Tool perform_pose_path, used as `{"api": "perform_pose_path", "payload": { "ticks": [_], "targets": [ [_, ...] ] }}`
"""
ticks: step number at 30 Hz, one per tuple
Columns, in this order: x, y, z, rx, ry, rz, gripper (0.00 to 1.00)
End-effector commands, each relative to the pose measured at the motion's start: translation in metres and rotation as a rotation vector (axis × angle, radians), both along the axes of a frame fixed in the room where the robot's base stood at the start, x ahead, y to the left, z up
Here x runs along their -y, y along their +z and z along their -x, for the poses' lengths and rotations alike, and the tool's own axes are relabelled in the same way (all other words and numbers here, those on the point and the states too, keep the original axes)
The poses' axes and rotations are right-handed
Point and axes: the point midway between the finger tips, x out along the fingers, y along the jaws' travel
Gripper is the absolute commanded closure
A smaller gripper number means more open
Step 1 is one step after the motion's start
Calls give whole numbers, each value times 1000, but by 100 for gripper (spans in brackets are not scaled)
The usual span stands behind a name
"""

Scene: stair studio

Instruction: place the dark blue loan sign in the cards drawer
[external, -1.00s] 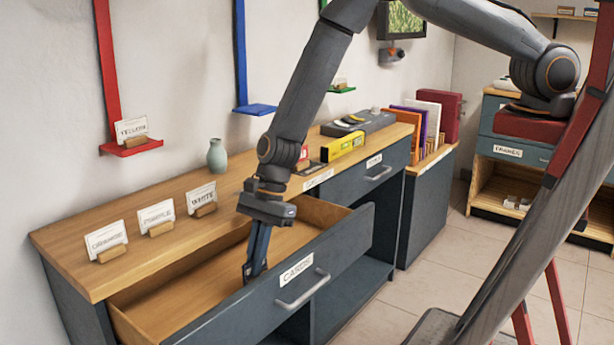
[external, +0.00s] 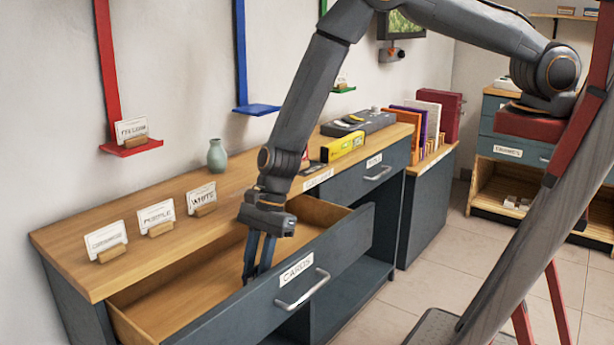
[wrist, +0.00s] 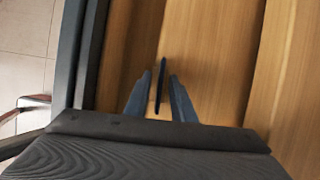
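The cards drawer (external: 190,277) is pulled open, with a wooden inside and a dark front labelled CARDS. My gripper (external: 255,272) reaches down into it near the front panel, fingers pointing down. In the wrist view my gripper (wrist: 160,80) has its two fingers spread, with a gap on each side of a thin dark plate. That plate, which looks like the dark blue loan sign (wrist: 161,88), is seen edge-on between the fingers over the drawer's wooden floor. Its face and lower edge are hidden, and I cannot tell how it rests. In the external view I cannot make it out.
Small card holders (external: 156,219) and a green vase (external: 217,155) stand on the counter behind the drawer. A yellow level (external: 343,146) lies farther right. The drawer front with its handle (external: 303,290) stands close to my fingers. Most of the drawer floor is clear.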

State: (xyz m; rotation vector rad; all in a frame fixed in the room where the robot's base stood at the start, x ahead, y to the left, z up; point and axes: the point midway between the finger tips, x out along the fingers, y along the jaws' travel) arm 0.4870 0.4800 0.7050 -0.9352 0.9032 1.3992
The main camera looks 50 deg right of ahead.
Motion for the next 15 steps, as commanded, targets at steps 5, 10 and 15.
{"api": "perform_pose_path", "payload": {
  "ticks": [5, 10, 15],
  "targets": [
    [1, 7, -1, 1, 0, -1, 77],
    [10, 27, -1, 1, 0, -1, 77],
    [21, 55, -2, 3, -1, -2, 77]
  ]
}}
